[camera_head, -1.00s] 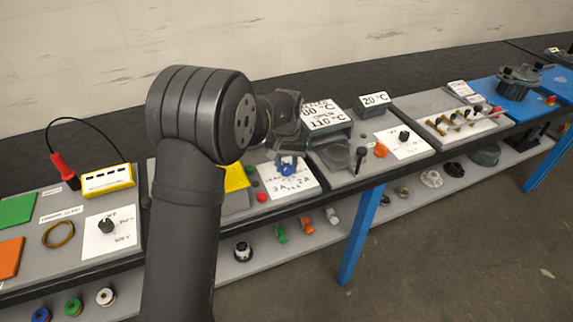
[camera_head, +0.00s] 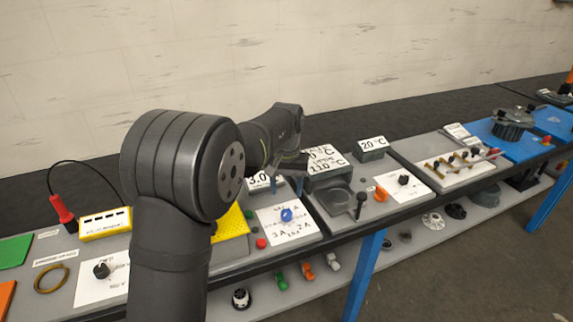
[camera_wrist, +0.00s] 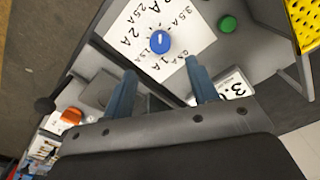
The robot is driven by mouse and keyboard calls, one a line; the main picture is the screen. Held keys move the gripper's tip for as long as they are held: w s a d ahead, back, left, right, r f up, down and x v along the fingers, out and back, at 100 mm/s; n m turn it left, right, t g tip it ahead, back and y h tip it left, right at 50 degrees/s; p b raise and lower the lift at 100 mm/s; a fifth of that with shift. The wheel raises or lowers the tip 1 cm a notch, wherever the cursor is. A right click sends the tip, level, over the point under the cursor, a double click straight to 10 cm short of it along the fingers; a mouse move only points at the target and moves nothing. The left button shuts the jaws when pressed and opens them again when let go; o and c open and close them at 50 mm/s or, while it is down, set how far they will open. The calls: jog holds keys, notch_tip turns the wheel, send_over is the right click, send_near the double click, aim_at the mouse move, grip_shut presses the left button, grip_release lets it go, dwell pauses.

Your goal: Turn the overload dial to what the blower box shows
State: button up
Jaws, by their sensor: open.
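The overload dial is a blue knob (camera_head: 287,214) on a white plate with ampere marks. It also shows in the wrist view as a blue knob (camera_wrist: 161,44), with a pale pointer line whose exact reading I cannot tell.
A red button (camera_head: 261,243) and a yellow perforated guard (camera_head: 231,222) are left of the dial. An orange knob (camera_head: 381,194) is farther right. My arm hides part of the left bench.

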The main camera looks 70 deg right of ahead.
notch_tip(320, 180, up, 8)
send_over(286, 212)
jog(key=shift+s+r, duration=0.1)
jog(key=shift+r, duration=0.1)
dwell(0.5)
notch_tip(286, 212, down, 18)
jog(key=shift+r, duration=0.25)
dwell(0.4)
